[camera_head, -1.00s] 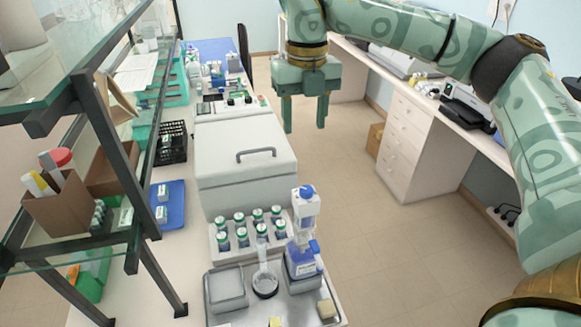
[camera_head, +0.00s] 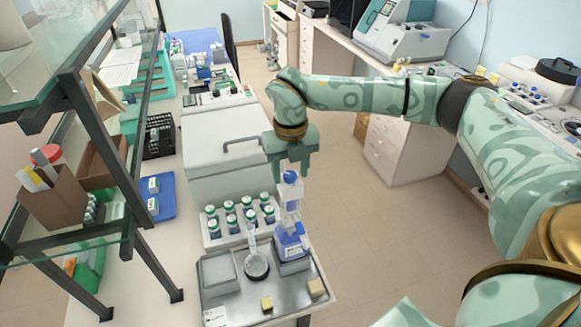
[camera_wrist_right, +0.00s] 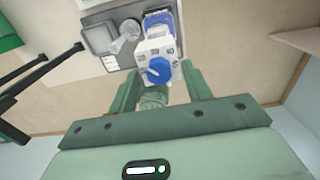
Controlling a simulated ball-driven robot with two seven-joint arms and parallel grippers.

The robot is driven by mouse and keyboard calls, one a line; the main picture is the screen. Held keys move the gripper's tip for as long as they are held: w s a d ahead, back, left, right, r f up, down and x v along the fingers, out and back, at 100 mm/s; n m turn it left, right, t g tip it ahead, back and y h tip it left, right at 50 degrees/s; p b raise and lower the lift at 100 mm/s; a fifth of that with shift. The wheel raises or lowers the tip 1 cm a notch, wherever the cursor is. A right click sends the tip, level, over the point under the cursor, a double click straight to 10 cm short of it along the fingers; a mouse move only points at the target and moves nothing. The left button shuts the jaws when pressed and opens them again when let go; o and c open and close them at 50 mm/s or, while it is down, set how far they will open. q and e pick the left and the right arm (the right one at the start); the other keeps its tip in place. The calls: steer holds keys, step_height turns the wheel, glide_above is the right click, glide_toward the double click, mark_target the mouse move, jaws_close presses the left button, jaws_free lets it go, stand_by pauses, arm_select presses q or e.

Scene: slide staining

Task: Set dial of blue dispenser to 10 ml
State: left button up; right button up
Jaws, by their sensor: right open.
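The blue dispenser (camera_head: 291,240) stands upright on a metal tray (camera_head: 238,308) at the bench's front right. It has a blue base and a pale upper body with a blue top. In the right wrist view the blue dial (camera_wrist_right: 158,70) faces the camera with a pointer line; its scale is too small to read. My right gripper (camera_head: 290,172) is just behind and above the dispenser's top in the head view. In the right wrist view its open fingers (camera_wrist_right: 158,82) lie on either side of the dial, apart from it. My left gripper is not in view.
A rack of green-capped bottles (camera_head: 230,226) stands behind the tray. A flask (camera_head: 256,262) and a grey dish (camera_head: 218,270) sit left of the dispenser. A white box with a handle (camera_head: 225,165) is behind. A shelf frame (camera_head: 110,170) stands left; floor is free on the right.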

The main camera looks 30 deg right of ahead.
steer(key=shift+w+f, duration=0.1)
steer(key=shift+w, duration=0.1)
steer(key=shift+s, duration=0.1)
steer(key=c, duration=1)
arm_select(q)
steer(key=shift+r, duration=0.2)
arm_select(e)
steer(key=shift+n, duration=0.3)
steer(key=n+p, duration=0.2)
steer(key=n, duration=0.1)
steer(key=shift+r, duration=0.2)
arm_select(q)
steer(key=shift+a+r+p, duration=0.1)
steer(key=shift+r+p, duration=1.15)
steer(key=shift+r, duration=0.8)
arm_select(e)
steer(key=shift+n, duration=2.7)
steer(key=shift+f, duration=0.1)
steer(key=o, duration=1)
